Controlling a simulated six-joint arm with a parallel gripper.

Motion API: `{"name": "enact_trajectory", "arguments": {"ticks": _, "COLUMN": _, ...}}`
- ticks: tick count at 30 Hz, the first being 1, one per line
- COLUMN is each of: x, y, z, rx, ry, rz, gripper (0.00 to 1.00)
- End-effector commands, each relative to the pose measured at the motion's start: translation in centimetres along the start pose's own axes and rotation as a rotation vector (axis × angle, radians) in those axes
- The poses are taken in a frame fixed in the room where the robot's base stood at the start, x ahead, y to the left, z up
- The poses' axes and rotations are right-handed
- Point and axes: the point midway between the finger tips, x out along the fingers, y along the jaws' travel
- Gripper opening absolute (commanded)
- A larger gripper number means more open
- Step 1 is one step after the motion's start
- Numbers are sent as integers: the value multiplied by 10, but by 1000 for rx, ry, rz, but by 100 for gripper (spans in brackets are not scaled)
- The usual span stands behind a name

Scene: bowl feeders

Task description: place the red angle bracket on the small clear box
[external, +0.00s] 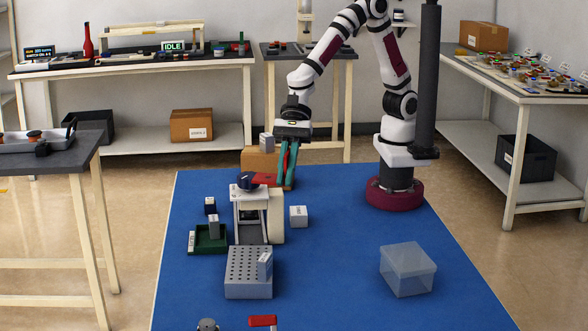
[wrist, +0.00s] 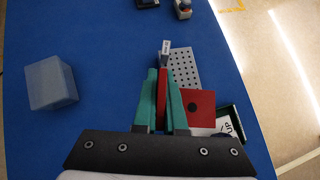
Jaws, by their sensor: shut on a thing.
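My gripper (external: 287,183) has green fingers and is shut on the red angle bracket (external: 263,179), holding it up beside the white machine on the blue mat. In the wrist view, one red flange sits between my fingers (wrist: 162,100), and the other flange, a red plate with a dark round hole (wrist: 203,101), sticks out to the right. The small clear box (external: 408,270) stands on the mat at the front right, apart from my gripper. It also shows at the left in the wrist view (wrist: 50,83), where it looks translucent and empty.
The white machine (external: 273,215), a perforated grey block (external: 240,285), a green tray (external: 218,245) and a white labelled cube (external: 299,217) stand left of the clear box. A cardboard box (external: 256,160) is behind my gripper. The mat (external: 345,235) between the cube and clear box is bare.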

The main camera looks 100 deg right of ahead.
Motion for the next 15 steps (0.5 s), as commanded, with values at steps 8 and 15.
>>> {"name": "enact_trajectory", "arguments": {"ticks": 8, "x": 6, "y": 165, "z": -9, "rx": -390, "ry": -1, "rz": 390, "gripper": 0}}
{"name": "enact_trajectory", "arguments": {"ticks": 15, "x": 4, "y": 218, "z": -25, "rx": -515, "ry": 0, "rz": 518, "gripper": 0}}
